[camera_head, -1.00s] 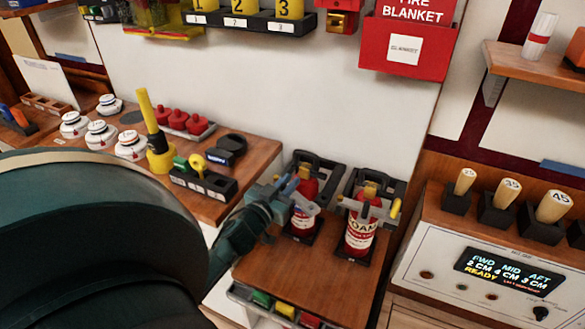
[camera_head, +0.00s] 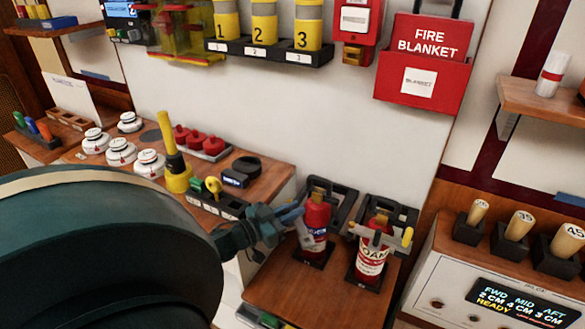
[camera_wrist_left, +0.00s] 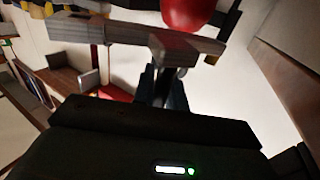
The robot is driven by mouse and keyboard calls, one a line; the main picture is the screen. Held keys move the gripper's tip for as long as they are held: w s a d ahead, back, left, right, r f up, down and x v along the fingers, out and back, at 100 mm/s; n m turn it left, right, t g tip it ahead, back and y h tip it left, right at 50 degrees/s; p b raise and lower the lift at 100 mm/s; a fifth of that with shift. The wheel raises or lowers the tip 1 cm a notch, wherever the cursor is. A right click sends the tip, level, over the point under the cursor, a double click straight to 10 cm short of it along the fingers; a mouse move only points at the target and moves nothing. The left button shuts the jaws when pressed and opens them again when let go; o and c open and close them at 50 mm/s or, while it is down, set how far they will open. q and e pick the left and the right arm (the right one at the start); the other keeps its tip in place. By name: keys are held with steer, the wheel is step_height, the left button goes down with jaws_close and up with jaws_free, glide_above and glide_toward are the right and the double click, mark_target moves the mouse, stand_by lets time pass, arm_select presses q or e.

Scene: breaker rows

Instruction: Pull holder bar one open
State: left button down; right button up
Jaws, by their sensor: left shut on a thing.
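Two red fire extinguishers stand in black holders on a wooden top. The left extinguisher (camera_head: 316,216) has a grey holder bar (camera_head: 304,233) at its front left, slanted and partly covered by my gripper. My left gripper (camera_head: 287,217) comes in from the left and is shut on this bar. In the left wrist view the grey bar (camera_wrist_left: 110,37) lies crosswise beyond my fingers (camera_wrist_left: 166,88), with a short stem running down between them. The right extinguisher (camera_head: 372,256) has its own grey bar (camera_head: 375,238) across its front. My right gripper is not in view.
A yellow mallet-like tool (camera_head: 173,150), white round detectors (camera_head: 121,151) and a black tray (camera_head: 216,203) sit on the bench to the left. A control box (camera_head: 500,300) stands at the right. A red fire blanket case (camera_head: 424,65) hangs on the wall above.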

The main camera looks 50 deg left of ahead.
arm_select(q)
steer(key=c, duration=1.4)
jaws_free()
steer(key=shift+r, duration=0.1)
step_height(320, 180, up, 10)
steer(key=p, duration=0.1)
steer(key=shift+c, duration=0.5)
